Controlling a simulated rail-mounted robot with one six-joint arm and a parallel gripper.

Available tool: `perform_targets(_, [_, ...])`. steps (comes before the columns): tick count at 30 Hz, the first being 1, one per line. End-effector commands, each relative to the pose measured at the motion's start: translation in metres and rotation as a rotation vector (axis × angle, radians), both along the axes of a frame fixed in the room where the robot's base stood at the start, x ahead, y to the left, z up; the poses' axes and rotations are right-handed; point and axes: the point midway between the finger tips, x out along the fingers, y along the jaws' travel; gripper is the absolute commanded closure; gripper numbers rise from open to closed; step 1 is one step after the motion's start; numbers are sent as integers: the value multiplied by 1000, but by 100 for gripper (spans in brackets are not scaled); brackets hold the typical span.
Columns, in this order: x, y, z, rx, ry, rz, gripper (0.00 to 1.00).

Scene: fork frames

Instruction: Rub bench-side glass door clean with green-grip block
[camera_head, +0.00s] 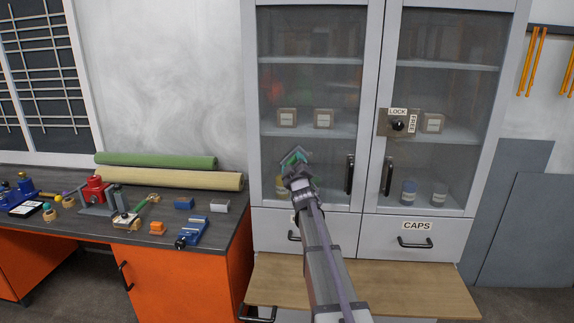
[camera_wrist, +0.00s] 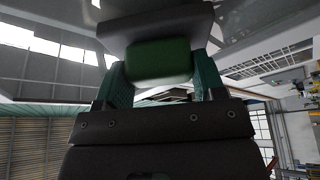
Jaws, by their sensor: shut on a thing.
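The bench-side glass door (camera_head: 312,75) is the left door of the grey cabinet, shut, with jars and small boxes visible behind its glass. My gripper (camera_head: 296,172) is at the lower left part of that door. It is shut on the green-grip block (camera_head: 294,157). In the wrist view the block's green grip (camera_wrist: 158,61) sits between my two fingers, with its dark grey pad (camera_wrist: 160,25) beyond, at or very near the glass. I cannot tell whether the pad touches the glass. My gripper hides part of the door's lower shelf.
The right glass door (camera_head: 430,90) carries a lock plate (camera_head: 398,123) marked FREE. Black handles (camera_head: 350,174) stand out from the doors. A wooden ledge (camera_head: 400,287) juts out below the drawers. The workbench (camera_head: 165,215) at left holds rolls, vises and small blocks.

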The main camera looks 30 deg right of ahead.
Motion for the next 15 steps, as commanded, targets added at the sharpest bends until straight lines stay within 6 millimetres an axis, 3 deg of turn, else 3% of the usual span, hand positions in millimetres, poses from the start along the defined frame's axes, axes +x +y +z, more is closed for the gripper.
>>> perform_targets(5, [-2,-2,0,-1,0,0,67])
perform_targets(15, [-18,-32,0,-2,0,-1,67])
